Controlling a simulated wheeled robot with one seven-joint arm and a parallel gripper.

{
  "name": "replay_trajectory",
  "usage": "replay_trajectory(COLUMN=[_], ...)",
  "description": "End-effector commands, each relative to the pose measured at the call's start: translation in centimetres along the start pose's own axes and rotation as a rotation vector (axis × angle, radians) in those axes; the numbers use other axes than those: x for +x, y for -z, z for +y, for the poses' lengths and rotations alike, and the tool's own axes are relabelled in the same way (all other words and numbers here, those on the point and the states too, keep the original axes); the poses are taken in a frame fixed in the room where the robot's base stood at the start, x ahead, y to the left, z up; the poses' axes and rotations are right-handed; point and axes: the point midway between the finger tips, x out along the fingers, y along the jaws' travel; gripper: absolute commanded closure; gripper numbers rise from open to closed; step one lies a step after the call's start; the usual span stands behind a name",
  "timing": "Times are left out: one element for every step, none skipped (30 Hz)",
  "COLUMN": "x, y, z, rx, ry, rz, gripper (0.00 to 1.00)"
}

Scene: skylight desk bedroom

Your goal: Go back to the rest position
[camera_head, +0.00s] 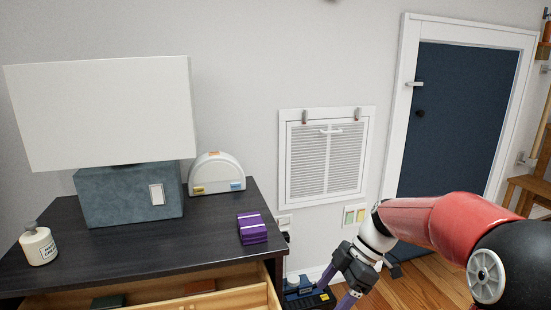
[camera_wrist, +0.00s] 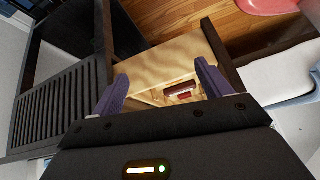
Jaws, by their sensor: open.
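My gripper (camera_head: 336,288) is at the lower middle of the head view, to the right of the dark dresser (camera_head: 215,238). Its two purple fingers are apart with nothing between them. In the wrist view my gripper (camera_wrist: 160,82) is also open and empty. Beyond the fingers, that view shows a light wooden drawer (camera_wrist: 160,55) with small red items inside. The open drawer (camera_head: 240,300) also shows at the bottom of the head view, in front of the dresser. My red and black arm reaches in from the right.
On the dresser are a blue-grey lamp (camera_head: 130,195) with a white shade, a white arched object (camera_head: 217,172), a purple block (camera_head: 252,228) and a white pump bottle (camera_head: 38,246). A dark blue door (camera_head: 455,120) stands at the back right. Wooden floor (camera_head: 425,287) shows below my arm.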

Motion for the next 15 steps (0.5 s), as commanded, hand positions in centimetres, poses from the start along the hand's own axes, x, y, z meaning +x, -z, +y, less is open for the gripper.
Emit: replay_trajectory(x=[0.0,0.0,0.0,0.0,-0.1,-0.1,-0.2,-0.2,-0.3,-0.4,-0.5,-0.7,-0.8,-1.0,-1.3], y=[0.3,0.5,0.6,0.7,0.8,1.0,1.1,1.2,1.4,1.5,1.7,1.8,2.0,2.1,2.3], z=[-0.5,-0.8,-1.1,-1.5,-1.8,-2.3,-2.8,-3.2,-3.8,-4.3,-4.8,-5.7,-6.3,-7.1,-8.2], rx=[0.030,0.055,0.088,0.117,0.146,0.189,0.221,0.255,0.303,0.343,0.383,0.445,0.494,0.549,0.626], ry=[-0.005,-0.010,-0.016,-0.024,-0.033,-0.045,-0.058,-0.072,-0.093,-0.111,-0.134,-0.169,-0.202,-0.239,-0.298], rz=[-0.027,-0.044,-0.066,-0.087,-0.105,-0.131,-0.152,-0.172,-0.199,-0.219,-0.241,-0.268,-0.288,-0.307,-0.327], gripper=[0.23,0.23,0.23,0.23,0.23,0.23,0.23,0.23,0.23,0.23,0.23,0.23,0.23,0.23,0.23])
